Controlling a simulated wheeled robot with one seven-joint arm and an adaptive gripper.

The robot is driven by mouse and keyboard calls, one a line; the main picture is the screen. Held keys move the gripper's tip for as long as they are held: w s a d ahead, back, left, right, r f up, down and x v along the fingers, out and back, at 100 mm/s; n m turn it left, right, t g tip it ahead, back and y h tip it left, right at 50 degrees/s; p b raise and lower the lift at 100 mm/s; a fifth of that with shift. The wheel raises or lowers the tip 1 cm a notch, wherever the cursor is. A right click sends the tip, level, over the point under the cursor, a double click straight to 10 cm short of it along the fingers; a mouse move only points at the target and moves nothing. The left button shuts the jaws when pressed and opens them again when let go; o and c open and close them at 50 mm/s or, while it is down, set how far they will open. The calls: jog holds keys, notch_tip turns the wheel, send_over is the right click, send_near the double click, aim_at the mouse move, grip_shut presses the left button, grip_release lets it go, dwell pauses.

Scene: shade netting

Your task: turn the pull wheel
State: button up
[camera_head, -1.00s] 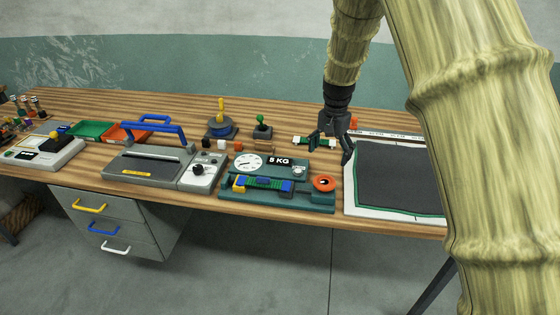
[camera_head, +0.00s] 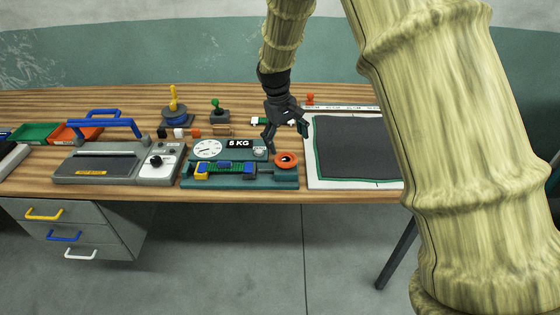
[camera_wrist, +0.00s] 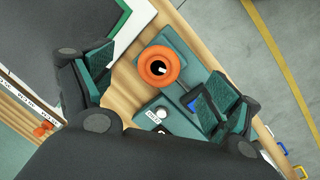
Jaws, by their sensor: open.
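The pull wheel is an orange ring (camera_head: 278,161) at the right end of a teal tester (camera_head: 240,181) near the table's front edge. The tester carries a white dial, a "5 KG" sign and a green-and-blue strip. My gripper (camera_head: 288,139) is open and empty, just behind and above the wheel. In the wrist view the orange wheel (camera_wrist: 146,68) shows whole between the spread fingers of my gripper (camera_wrist: 156,92), toward the top. The fingers look clear of it. A white button (camera_wrist: 161,112) sits beside the wheel on the teal plate.
A white board with a dark mat (camera_head: 350,145) lies right of the tester. A grey sealer with a blue handle (camera_head: 105,123) stands left. A blue base with a yellow post (camera_head: 174,112) and a green-knobbed joystick (camera_head: 216,104) stand behind. Floor is open in front.

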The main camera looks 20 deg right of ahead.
aim_at(284, 159)
jog(key=n, duration=0.5)
jog(key=shift+s+a+f+h, duration=0.25)
jog(key=shift+a+h, duration=0.05)
jog(key=shift+a, duration=0.05)
jog(key=n, duration=0.2)
jog(key=a+n, duration=0.1)
jog(key=n, duration=0.2)
jog(key=shift+n+t+h, duration=0.3)
jog(key=shift+t+h, duration=0.1)
jog(key=shift+w+d+f+n+t+h+p, duration=0.1)
jog(key=shift+w+d+f+n+t+p, duration=0.25)
jog(key=shift+f+n, duration=1.25)
jog(key=shift+w+d+f+n+t+h+p, duration=0.1)
jog(key=shift+w+d+f+n+p, duration=0.2)
jog(key=shift+f+n, duration=1.25)
jog(key=shift+w+d+f+n+t+h+p, duration=0.15)
jog(key=shift+w+f+n+t+p, duration=0.25)
jog(key=shift+f+n, duration=1.2)
jog(key=shift+w+f, duration=0.15)
jog(key=c, duration=1)
